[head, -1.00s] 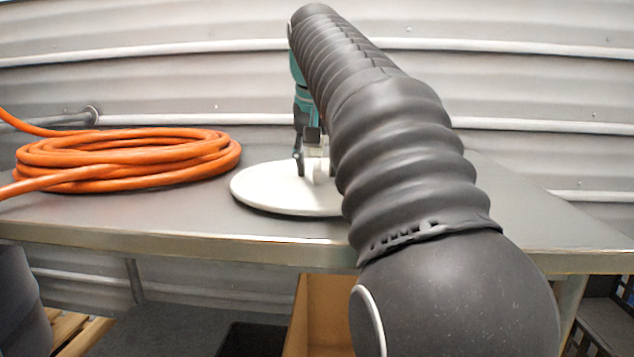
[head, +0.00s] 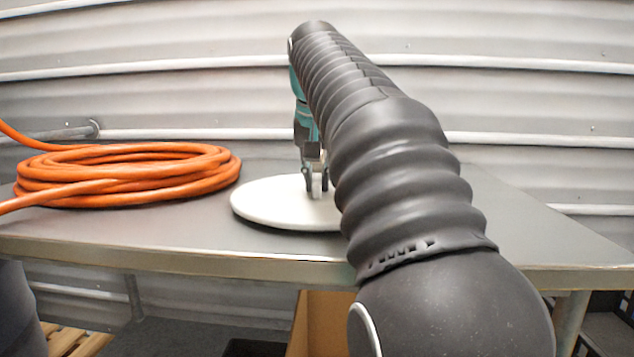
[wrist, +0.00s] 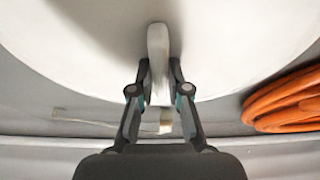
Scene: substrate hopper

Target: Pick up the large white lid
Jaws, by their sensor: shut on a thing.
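The large white lid (head: 275,205) lies flat on the grey table, its right part hidden behind my arm. In the wrist view the lid (wrist: 240,45) fills the upper part of the picture. Its upright white handle (wrist: 158,55) stands between my fingers. My gripper (wrist: 159,75) is shut on the handle, one finger on each side. In the head view my gripper (head: 316,182) points down at the lid's middle, partly hidden by my arm.
A coiled orange hose (head: 125,172) lies on the table left of the lid. The grey table (head: 110,230) has bare surface at its front and right. A corrugated metal wall (head: 180,45) stands behind. A cardboard box (head: 325,325) is below the table.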

